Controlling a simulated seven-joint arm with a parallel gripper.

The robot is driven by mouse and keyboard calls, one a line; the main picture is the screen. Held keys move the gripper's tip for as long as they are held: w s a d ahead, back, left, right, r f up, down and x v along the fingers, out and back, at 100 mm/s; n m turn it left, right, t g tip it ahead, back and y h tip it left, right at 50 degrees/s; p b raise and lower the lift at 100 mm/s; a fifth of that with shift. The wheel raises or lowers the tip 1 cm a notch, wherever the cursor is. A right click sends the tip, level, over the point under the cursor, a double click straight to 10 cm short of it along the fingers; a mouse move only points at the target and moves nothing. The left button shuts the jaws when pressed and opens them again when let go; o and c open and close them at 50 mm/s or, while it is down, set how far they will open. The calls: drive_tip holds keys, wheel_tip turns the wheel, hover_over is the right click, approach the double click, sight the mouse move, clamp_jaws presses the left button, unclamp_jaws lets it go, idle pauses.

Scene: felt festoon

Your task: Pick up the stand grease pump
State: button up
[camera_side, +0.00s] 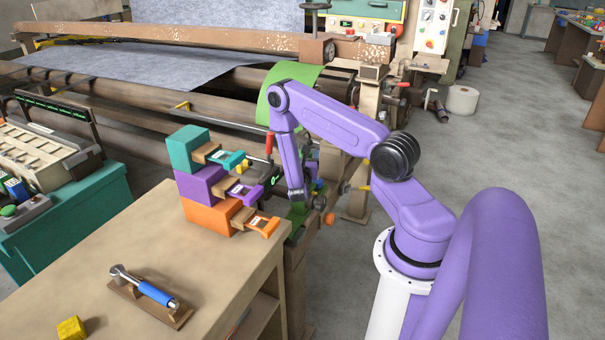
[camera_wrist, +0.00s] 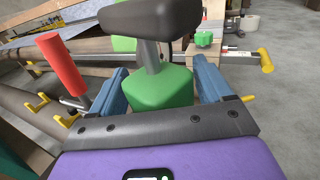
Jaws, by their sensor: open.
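In the wrist view, a green block-like body (camera_wrist: 163,90) with a grey rod and a wide black handle (camera_wrist: 150,18) on top stands between my fingers; I take it to be the stand grease pump. My gripper (camera_wrist: 160,70) is open, with one blue finger on each side of the green body. I cannot tell whether either finger touches it. In the side view, my gripper (camera_side: 296,196) hangs down beside the machine's front end, and a small green part (camera_side: 297,213) shows under it. The rest of the pump is hidden there by my arm.
A yellow-ended bar (camera_wrist: 265,60) is at right. Stacked teal, purple and orange boxes (camera_side: 205,185) sit on the bench (camera_side: 130,235) near my gripper.

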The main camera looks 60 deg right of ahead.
drive_tip(key=shift+c, duration=0.3)
clamp_jaws()
drive_tip(key=shift+r, duration=0.1)
